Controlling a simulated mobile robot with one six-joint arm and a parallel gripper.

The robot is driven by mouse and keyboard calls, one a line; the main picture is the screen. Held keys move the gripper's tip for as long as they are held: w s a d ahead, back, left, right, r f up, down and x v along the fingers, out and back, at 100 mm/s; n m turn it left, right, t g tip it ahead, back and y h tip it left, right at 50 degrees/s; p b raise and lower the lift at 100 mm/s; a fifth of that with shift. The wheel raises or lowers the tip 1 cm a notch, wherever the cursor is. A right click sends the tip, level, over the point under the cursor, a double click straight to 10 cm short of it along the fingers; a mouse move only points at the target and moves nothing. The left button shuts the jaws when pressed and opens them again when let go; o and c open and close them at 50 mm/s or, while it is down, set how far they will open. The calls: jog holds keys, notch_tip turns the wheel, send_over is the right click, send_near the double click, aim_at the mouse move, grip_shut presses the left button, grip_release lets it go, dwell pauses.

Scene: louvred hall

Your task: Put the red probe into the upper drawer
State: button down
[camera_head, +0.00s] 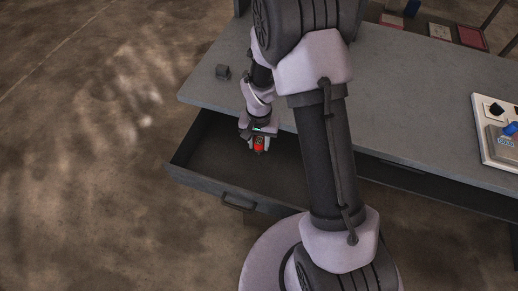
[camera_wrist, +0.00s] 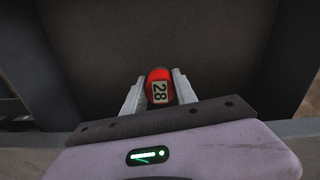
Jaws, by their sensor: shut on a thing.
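The red probe (camera_head: 259,144) is between the fingers of my gripper (camera_head: 259,146), above the open upper drawer (camera_head: 203,150). In the wrist view my gripper (camera_wrist: 159,92) is shut on the red probe (camera_wrist: 159,76), which has a pale label reading 28. The dark drawer floor (camera_wrist: 225,60) fills the background there. The drawer is pulled out from the grey desk, with a handle on its front. The part of the drawer I can see looks empty; my arm hides its right part. I cannot tell how high the probe is above the floor.
The grey desk top (camera_head: 410,125) lies behind the drawer. A white panel with a dark knob and a blue-topped part (camera_head: 494,135) is at the right. Red and pale flat pieces (camera_head: 440,32) lie beyond the desk.

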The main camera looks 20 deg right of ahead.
jog(key=shift+f+b, duration=1.4)
jog(key=shift+f, duration=0.95)
jog(key=c, duration=1)
grip_release()
jog(key=shift+r, duration=0.1)
notch_tip(320, 180, up, 13)
jog(key=p, duration=0.6)
notch_tip(320, 180, up, 12)
jog(key=r+t, duration=0.1)
jog(key=t, duration=0.1)
send_over(259, 154)
jog(key=s, duration=0.2)
jog(key=s+a+r+t+y, duration=0.1)
jog(key=s+a+r+t, duration=0.1)
jog(key=s+r, duration=0.4)
jog(key=s+a+r+n+t+y, duration=0.1)
jog(key=s+r, duration=0.5)
jog(key=s, duration=0.4)
jog(key=shift+s+a+r+t, duration=0.3)
jog(key=shift+a+r+t, duration=0.1)
